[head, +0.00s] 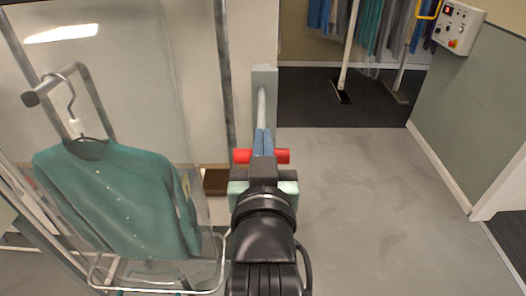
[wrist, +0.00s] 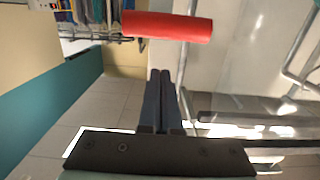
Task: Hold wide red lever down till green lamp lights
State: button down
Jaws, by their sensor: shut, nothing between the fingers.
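The wide red lever (head: 282,156) is a horizontal red bar in the middle of the head view, partly covered by my gripper. In the wrist view the red lever (wrist: 166,27) lies across the top, beyond the fingertips. My gripper (head: 263,132) has its narrow blue fingers shut and empty; they cross in front of the bar in the head view. In the wrist view the shut fingertips (wrist: 160,72) show a gap in the picture below the bar; I cannot tell whether they touch it. I cannot make out a lit green lamp.
A teal shirt (head: 115,200) hangs on a hanger at the left, within a metal frame. A control box (head: 460,25) with small coloured buttons is on the right wall. More garments (head: 370,25) hang at the back. The grey floor (head: 370,190) to the right is clear.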

jog(key=shift+w+f, duration=0.2)
jog(key=shift+f, duration=1.25)
